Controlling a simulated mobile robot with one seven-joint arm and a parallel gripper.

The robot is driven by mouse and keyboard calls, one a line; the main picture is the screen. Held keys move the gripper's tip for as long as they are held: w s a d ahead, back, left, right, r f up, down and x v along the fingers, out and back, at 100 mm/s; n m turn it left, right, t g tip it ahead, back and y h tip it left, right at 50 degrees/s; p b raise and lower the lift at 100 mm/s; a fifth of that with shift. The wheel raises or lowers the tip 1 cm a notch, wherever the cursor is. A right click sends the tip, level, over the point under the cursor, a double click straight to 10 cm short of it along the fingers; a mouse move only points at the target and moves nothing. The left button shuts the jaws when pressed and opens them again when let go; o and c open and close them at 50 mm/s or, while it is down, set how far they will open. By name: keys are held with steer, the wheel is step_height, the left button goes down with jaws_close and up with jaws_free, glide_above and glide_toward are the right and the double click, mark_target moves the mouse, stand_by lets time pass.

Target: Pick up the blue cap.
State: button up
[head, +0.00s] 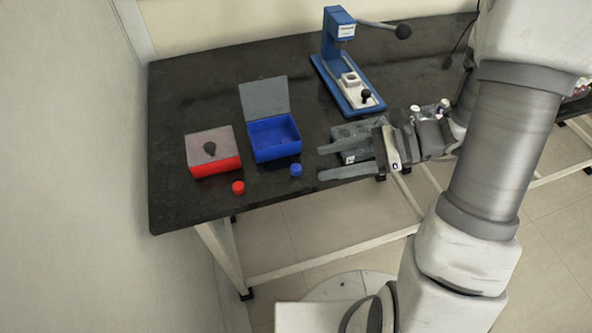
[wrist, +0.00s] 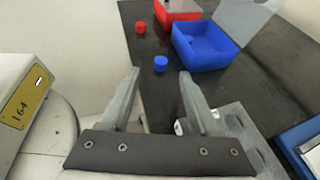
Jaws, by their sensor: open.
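The blue cap (head: 296,170) is a small round cap standing on the black table near its front edge, in front of the blue box. In the wrist view the blue cap (wrist: 160,63) lies ahead of the fingertips, in line with the gap between them. My gripper (head: 320,162) is open and empty, to the right of the cap and apart from it, with its fingers pointing left. Both fingers (wrist: 160,72) show in the wrist view, spread wide.
An open blue box (head: 275,151) with a raised grey lid stands behind the cap. A closed red box (head: 215,172) and a red cap (head: 238,187) are to the left. A blue press (head: 345,80) stands at the back. A grey device (head: 352,131) lies beside my gripper.

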mark_target(298, 167)
steer(key=shift+b+x, duration=0.9)
steer(key=shift+x, duration=1.85)
steer(key=shift+w, duration=0.1)
jaws_close()
